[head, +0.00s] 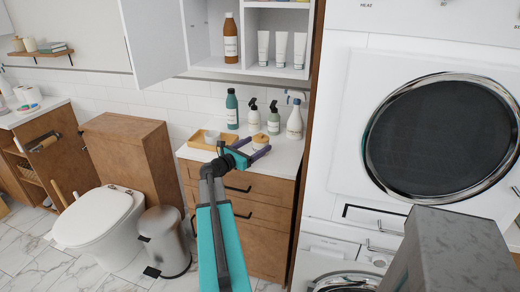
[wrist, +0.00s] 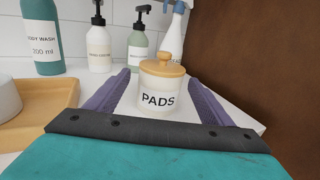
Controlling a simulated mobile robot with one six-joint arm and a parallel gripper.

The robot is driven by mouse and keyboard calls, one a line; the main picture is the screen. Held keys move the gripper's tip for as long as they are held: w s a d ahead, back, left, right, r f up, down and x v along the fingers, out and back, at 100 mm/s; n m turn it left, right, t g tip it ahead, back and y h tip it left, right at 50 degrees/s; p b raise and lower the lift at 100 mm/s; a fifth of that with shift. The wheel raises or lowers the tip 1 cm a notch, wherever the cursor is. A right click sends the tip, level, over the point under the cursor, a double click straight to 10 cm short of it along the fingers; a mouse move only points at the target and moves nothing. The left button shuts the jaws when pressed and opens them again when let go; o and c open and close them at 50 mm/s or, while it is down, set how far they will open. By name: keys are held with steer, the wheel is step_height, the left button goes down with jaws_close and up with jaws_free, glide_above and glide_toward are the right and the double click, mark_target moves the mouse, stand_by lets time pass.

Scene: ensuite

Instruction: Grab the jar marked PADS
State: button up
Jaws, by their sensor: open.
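The jar marked PADS (wrist: 158,95) is white with a wooden knobbed lid. It stands upright on the white counter, in the middle of the wrist view. In the head view the jar (head: 260,142) is partly hidden behind my gripper. My gripper (head: 250,154) is open, with its purple fingers pointing at the jar. In the wrist view one finger of my gripper (wrist: 152,96) shows on each side of the jar, with the jar between or just beyond the tips; I cannot tell which. No contact with the jar is visible.
A wooden tray (wrist: 42,122) with a white round item is left of the jar. Behind stand a teal body wash bottle (wrist: 42,38), two pump bottles (wrist: 99,45) and a spray bottle (wrist: 175,35). A brown panel (wrist: 255,60) closes off the right side.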

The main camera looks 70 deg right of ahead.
mark_target(267, 139)
steer(key=shift+x, duration=0.95)
steer(key=shift+p+x, duration=1.05)
steer(key=shift+x, duration=1.55)
steer(key=shift+f, duration=0.1)
steer(key=shift+s, duration=0.1)
steer(key=c, duration=1.3)
